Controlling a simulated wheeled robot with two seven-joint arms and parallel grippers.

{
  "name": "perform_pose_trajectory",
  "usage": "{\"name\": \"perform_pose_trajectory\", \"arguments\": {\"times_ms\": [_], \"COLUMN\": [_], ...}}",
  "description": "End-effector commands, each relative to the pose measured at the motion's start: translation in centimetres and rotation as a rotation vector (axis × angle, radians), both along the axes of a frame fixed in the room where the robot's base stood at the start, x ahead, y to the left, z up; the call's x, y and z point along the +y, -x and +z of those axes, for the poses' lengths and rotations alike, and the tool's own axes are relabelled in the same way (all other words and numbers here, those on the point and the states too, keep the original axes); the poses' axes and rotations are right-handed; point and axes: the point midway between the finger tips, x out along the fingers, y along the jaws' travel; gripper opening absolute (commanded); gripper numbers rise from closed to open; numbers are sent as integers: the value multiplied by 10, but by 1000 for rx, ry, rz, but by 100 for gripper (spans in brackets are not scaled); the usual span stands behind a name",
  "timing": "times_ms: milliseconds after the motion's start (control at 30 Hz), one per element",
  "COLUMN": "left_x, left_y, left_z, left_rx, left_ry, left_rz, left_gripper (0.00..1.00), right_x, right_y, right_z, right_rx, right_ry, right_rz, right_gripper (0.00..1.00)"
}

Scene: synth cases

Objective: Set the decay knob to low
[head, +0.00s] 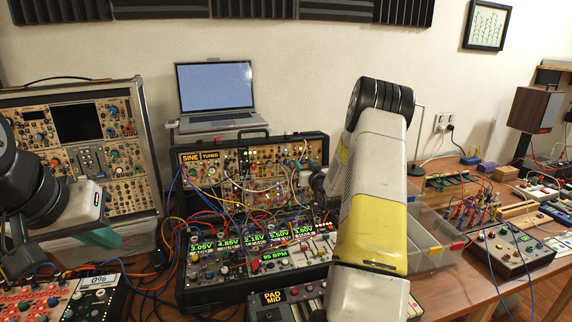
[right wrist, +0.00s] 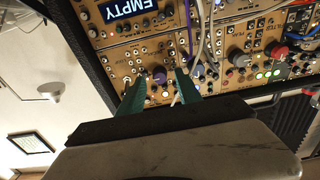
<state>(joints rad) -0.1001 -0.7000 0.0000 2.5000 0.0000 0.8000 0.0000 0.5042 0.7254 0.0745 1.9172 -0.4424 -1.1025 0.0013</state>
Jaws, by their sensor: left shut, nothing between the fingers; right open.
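In the right wrist view, a purple knob (right wrist: 160,76) on a tan synth panel (right wrist: 120,62) appears between the fingertips of my right gripper (right wrist: 160,88). The right gripper is open, its teal fingers on either side of the knob; contact cannot be told. In the head view, my right arm covers the right end of the upper synth case (head: 255,140). My left gripper (head: 103,238) is shut and empty, low at the left in the head view.
Patch cables hang over the lower synth case (head: 250,270) with green displays. A large tan synth (head: 90,125) stands at the left and a laptop (head: 215,88) behind. Clear bins (head: 432,245) stand right of my right arm. Cables cross near the right gripper's fingers.

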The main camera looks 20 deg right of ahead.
Motion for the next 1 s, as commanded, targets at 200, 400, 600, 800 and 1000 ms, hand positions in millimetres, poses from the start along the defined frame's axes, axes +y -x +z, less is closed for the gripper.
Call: {"name": "perform_pose_trajectory", "arguments": {"times_ms": [200, 400, 600, 800, 1000], "left_x": [0, 0, 0, 0, 0], "left_y": [0, 0, 0, 0, 0], "left_z": [0, 0, 0, 0, 0], "left_rx": [0, 0, 0, 0, 0], "left_ry": [0, 0, 0, 0, 0], "left_rz": [0, 0, 0, 0, 0], "left_gripper": [0, 0, 0, 0, 0], "right_x": [0, 0, 0, 0, 0], "right_y": [-10, -10, -10, -10, -10], "right_z": [1, 0, 0, 0, 0], "right_rx": [0, 0, 0, 1, 3], "right_ry": [0, 0, 0, 2, 39], "right_rz": [0, 0, 0, 0, 5], "right_gripper": [41, 37, 0, 0, 0]}}
